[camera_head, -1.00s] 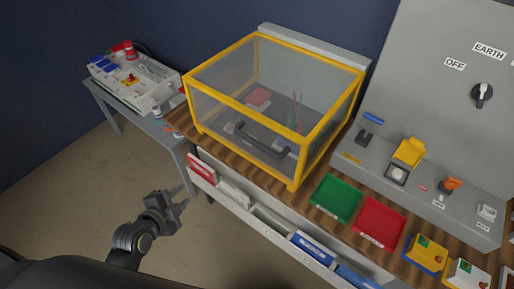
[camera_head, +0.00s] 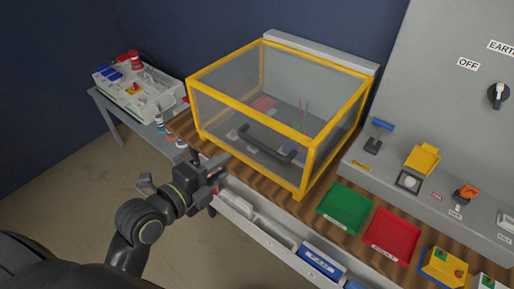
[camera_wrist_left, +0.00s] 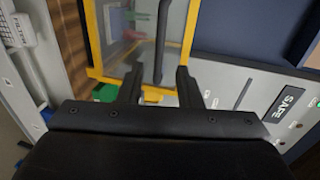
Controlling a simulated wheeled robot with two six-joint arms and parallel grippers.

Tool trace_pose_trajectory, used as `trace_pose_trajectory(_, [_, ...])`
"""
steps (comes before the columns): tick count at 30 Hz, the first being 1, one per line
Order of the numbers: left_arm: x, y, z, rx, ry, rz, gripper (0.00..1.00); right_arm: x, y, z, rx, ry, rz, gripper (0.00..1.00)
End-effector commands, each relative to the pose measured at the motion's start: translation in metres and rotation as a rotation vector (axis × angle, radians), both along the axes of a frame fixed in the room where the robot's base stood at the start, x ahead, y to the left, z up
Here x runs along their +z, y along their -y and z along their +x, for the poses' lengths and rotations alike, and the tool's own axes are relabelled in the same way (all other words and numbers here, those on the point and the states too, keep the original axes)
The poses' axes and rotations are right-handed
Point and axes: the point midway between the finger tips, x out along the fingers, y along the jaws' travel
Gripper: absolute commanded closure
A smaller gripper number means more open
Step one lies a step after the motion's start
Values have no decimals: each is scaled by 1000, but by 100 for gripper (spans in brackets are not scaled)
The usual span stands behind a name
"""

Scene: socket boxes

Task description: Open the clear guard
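The clear guard (camera_head: 228,121) is a see-through box with a yellow frame on the wooden bench, and it looks shut. Its dark bar handle (camera_head: 266,144) runs across the front panel. My left gripper (camera_head: 218,176) is in front of and below the guard's front left, apart from the handle. In the left wrist view my left gripper (camera_wrist_left: 159,85) has its two fingers spread with nothing between them, and the handle (camera_wrist_left: 162,40) shows beyond them. My right gripper is in neither view.
A green tray (camera_head: 343,204) and a red tray (camera_head: 391,236) lie right of the guard. A grey panel with switches (camera_head: 440,175) stands behind them. A side table at left holds a grey device (camera_head: 138,92). Open drawers with blue and white boxes (camera_head: 322,255) run below the bench front.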

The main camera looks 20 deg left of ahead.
Motion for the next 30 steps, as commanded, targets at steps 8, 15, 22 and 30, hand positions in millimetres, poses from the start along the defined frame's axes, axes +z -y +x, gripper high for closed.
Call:
trace_pose_trajectory(8, [-7,17,46,1,-2,-8,68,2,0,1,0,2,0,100])
trace_pose_trajectory(15, [-16,31,85,0,0,-4,68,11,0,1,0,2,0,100])
trace_pose_trajectory(22, [-23,41,111,0,-2,-3,68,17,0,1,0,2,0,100])
trace_pose_trajectory(30, [-26,44,121,0,0,0,68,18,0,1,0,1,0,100])
